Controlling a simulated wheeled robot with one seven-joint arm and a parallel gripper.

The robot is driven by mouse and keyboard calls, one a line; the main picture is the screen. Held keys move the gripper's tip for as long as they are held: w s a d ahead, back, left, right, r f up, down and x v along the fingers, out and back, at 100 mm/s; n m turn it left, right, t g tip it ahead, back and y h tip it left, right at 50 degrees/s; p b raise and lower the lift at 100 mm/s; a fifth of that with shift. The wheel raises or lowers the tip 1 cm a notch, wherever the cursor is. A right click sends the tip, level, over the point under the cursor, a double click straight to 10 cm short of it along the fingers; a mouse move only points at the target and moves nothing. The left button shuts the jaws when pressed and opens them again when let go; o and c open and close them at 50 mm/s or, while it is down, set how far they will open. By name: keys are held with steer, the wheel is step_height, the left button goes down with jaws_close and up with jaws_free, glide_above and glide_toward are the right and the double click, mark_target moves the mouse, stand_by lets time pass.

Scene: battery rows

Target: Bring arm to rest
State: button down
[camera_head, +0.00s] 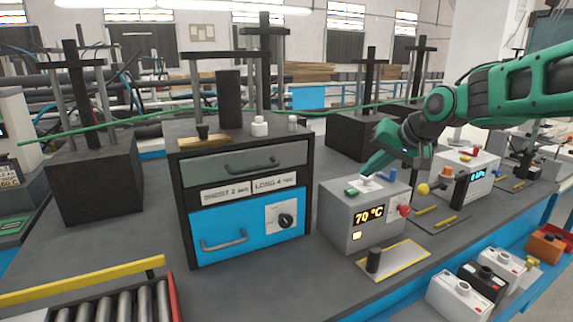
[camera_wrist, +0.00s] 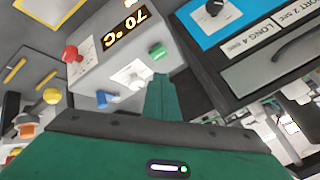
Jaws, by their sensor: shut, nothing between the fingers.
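My green and dark grey arm (camera_head: 440,105) reaches in from the right edge, bent at a dark joint. My gripper (camera_head: 368,172) points down and to the left, with its tip at the top of the grey box (camera_head: 345,238) reading 70 °C. Whether it touches the box I cannot tell. In the wrist view my gripper (camera_wrist: 160,82) shows as one narrow green shape, shut and empty, near the green button (camera_wrist: 157,50) on that box.
A cabinet (camera_head: 250,260) with a grey and a blue drawer stands left of the box. A second display box (camera_head: 470,180) and a yellow ball-shaped knob (camera_head: 423,189) are close under the arm. A yellow-edged plate (camera_head: 400,262) lies in front. Tall black posts stand behind.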

steer(key=s+d+f+g+h, duration=0.1)
steer(key=s+d+f, duration=0.25)
steer(key=s, duration=0.25)
steer(key=s+d+f+m+g+h, duration=0.1)
steer(key=s+d+f, duration=0.1)
steer(key=s+d, duration=0.25)
steer(key=s+d+f+g+h, duration=0.1)
steer(key=s+d+f, duration=0.15)
steer(key=s, duration=0.45)
steer(key=s+d+f+g, duration=0.1)
steer(key=s+f, duration=0.1)
steer(key=s, duration=0.4)
steer(key=s+d+f+m+g, duration=0.1)
steer(key=s+f+g, duration=0.1)
steer(key=s, duration=0.5)
steer(key=s+d+f+g, duration=0.1)
steer(key=s+f, duration=0.1)
steer(key=s, duration=0.5)
steer(key=shift+s+d+f+m+g, duration=0.15)
steer(key=shift+d+f+m+g, duration=0.1)
steer(key=shift+d+m+g, duration=0.15)
steer(key=shift+w+f+h, duration=0.25)
steer(key=shift+w+h, duration=0.05)
steer(key=shift+w, duration=0.35)
steer(key=c, duration=2.5)
jaws_free()
